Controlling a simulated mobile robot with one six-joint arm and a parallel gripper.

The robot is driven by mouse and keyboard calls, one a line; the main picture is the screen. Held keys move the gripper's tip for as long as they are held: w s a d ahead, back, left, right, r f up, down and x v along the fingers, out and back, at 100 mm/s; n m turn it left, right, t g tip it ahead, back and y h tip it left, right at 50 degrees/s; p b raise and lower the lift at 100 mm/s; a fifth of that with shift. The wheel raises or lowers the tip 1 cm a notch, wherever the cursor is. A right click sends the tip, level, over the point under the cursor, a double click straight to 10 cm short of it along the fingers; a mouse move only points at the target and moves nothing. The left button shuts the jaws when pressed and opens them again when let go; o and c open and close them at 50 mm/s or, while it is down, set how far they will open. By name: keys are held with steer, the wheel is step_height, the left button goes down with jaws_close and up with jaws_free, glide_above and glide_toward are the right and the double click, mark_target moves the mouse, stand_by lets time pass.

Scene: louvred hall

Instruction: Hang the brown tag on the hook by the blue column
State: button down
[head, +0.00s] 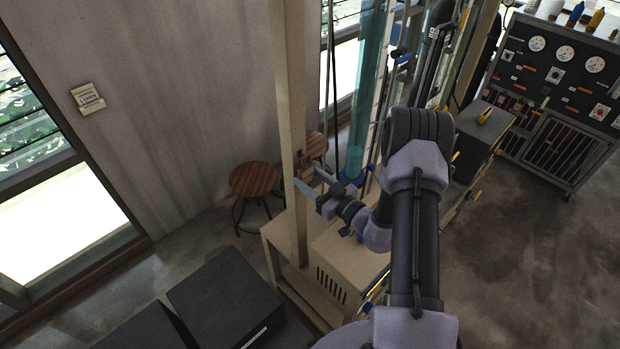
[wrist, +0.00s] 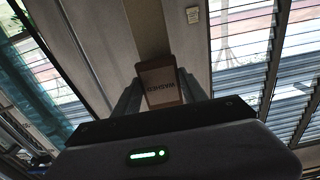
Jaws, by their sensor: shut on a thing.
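My gripper (head: 311,184) is shut on the brown tag (wrist: 160,84), which stands up between the two fingers with printed lettering facing the wrist camera. In the head view the tag (head: 306,170) is a small brown patch at the fingertips, beside the beige post (head: 291,100). The post also rises behind the tag in the wrist view (wrist: 148,32). The blue column (head: 366,90) is a tall translucent tube to the right of the post; its teal shape is at the left of the wrist view (wrist: 38,85). I cannot make out the hook clearly; whether the tag touches it cannot be told.
A beige cabinet (head: 340,262) stands below my gripper. Stools with wooden seats (head: 255,179) are behind the post. Black boxes (head: 224,300) are at the lower left. A gauge panel (head: 560,75) stands at the right, with open floor (head: 520,250) before it.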

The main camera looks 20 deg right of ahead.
steer(key=c, duration=0.6)
jaws_free()
steer(key=shift+o, duration=0.2)
steer(key=v, duration=0.7)
steer(key=b+v, duration=0.2)
steer(key=v, duration=1.5)
steer(key=shift+s, duration=0.3)
